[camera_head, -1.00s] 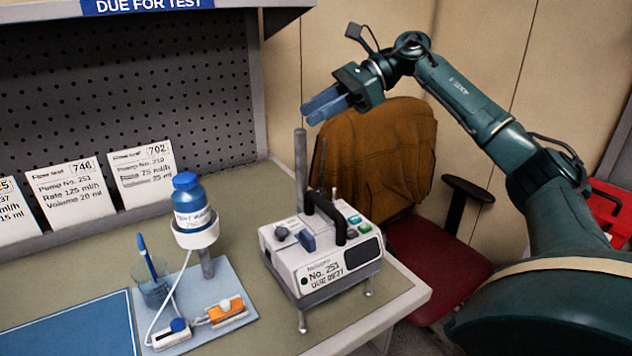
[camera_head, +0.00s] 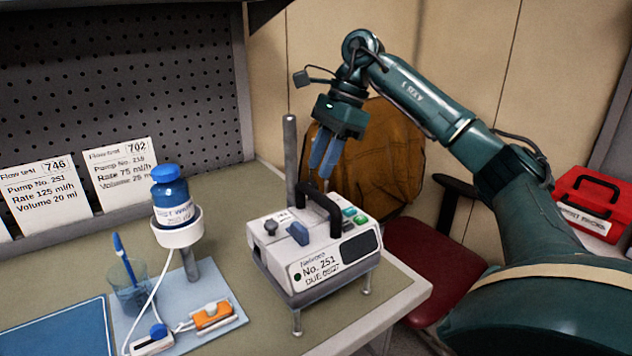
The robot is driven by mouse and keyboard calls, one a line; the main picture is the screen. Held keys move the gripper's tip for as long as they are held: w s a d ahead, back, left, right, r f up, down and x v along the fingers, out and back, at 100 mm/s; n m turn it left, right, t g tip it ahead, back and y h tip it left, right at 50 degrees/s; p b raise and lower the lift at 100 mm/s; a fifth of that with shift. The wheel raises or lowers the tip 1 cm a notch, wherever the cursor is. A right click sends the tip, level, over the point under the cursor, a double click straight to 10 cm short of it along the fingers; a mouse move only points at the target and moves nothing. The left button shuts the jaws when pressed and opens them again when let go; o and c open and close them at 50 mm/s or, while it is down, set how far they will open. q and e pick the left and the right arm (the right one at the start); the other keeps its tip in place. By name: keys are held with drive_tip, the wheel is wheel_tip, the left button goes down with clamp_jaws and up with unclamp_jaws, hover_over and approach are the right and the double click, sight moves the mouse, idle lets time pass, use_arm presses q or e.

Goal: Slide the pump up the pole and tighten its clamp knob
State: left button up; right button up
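The pump (camera_head: 318,262) is a white box marked No. 251 with a black carry handle (camera_head: 324,206), a blue lever on top and a dark knob (camera_head: 270,227) at its left. It sits level on a low stand with thin legs at the bench's right corner. The grey pole (camera_head: 290,160) rises upright behind it. I cannot tell which part is the clamp knob. My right gripper (camera_head: 323,172) points down above the pump's handle, right of the pole, with its two blue fingers slightly apart and nothing visible between them. My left gripper is out of view.
A blue-capped bottle (camera_head: 173,203) stands in a white holder (camera_head: 180,235) on a light blue board, with tubing and an orange clip (camera_head: 213,316). A beaker (camera_head: 140,290) holds a blue brush. A chair (camera_head: 430,255) and a red case (camera_head: 594,205) are at the right.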

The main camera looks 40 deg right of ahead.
sight(313, 182)
drive_tip(key=shift+x, duration=1.8)
drive_tip(key=shift+c, duration=0.5)
clamp_jaws()
